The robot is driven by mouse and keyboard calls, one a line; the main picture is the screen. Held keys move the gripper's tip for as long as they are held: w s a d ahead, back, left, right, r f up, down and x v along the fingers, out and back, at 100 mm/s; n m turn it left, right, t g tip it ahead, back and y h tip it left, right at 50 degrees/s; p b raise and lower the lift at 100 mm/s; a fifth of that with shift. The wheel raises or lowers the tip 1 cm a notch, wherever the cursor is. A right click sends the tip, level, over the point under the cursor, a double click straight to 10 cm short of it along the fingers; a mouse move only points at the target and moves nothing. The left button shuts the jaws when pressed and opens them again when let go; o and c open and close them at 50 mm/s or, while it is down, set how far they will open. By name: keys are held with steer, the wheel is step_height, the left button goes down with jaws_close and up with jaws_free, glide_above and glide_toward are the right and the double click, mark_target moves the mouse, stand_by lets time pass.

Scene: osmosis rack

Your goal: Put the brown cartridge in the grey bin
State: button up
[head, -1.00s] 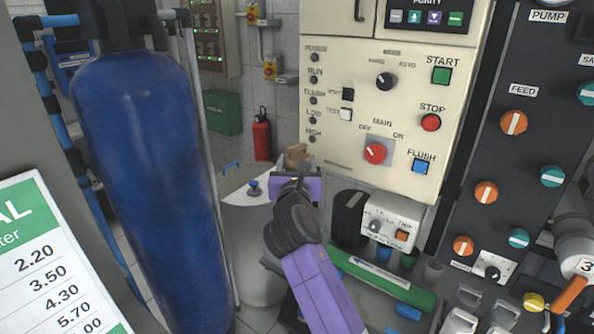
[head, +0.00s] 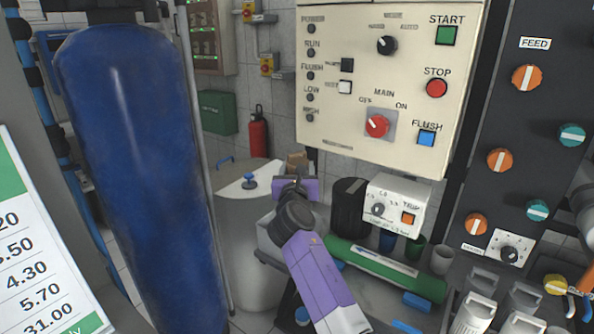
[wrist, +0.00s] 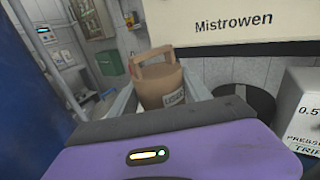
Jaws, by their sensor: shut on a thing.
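The brown cartridge (head: 297,160) shows just beyond my gripper (head: 294,182) in the head view, mostly hidden by it. In the wrist view the brown cartridge (wrist: 165,85) looks upright, with a loop handle on top and a pale label.
A green cylinder (head: 385,268) lies on the bench right of my arm. A black cylinder (head: 349,208) and a white control box (head: 395,204) stand behind it. A white tank (head: 245,230) and a large blue tank (head: 135,170) are to the left. A cream control panel (head: 385,90) rises behind.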

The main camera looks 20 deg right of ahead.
steer(key=shift+w+f, duration=0.4)
steer(key=shift+f, duration=0.35)
steer(key=shift+w+a+f+y, duration=0.1)
steer(key=shift+a+f+y, duration=0.05)
steer(key=shift+f+y, duration=0.15)
step_height(320, 180, down, 6)
steer(key=b, duration=0.6)
steer(key=shift+b, duration=0.3)
steer(key=shift+r, duration=0.1)
steer(key=o, duration=1.7)
steer(key=shift+o, duration=0.2)
steer(key=p+v, duration=0.2)
steer(key=v, duration=0.5)
steer(key=shift+s, duration=0.35)
steer(key=shift+a, duration=0.15)
